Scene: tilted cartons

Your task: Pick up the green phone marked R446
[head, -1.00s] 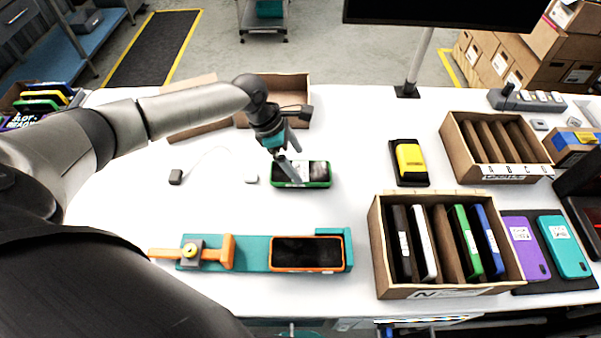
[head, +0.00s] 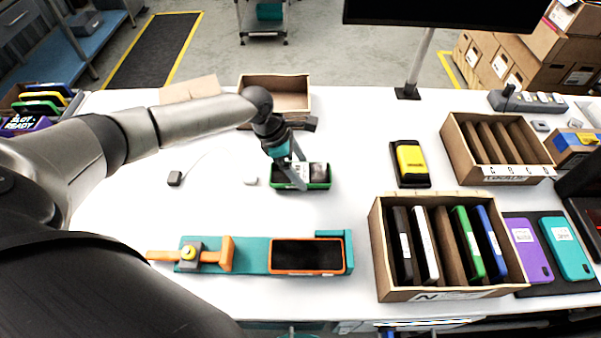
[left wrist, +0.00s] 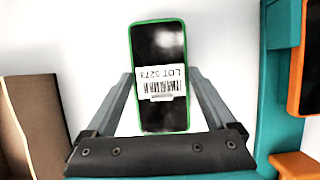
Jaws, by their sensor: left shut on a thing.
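A black-screened phone with a green case (head: 318,175) lies on the white table, left of centre in the head view. My left gripper (head: 292,176) is over it, shut on it with a finger along each long side. In the left wrist view the green phone (left wrist: 160,55) sits between the two fingers. It bears a white label with a barcode and upside-down text beginning "LOT". I cannot see the mark R446 on it. Another green-edged phone (head: 468,243) stands in the slotted carton. My right gripper is not in view.
The slotted carton (head: 440,293) stands front right, with another carton (head: 455,145) behind it. A teal fixture (head: 253,255) with an orange phone (head: 307,256) lies in front. A yellow device (head: 410,160) on a black base is to the right. An open carton (head: 275,83) is behind.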

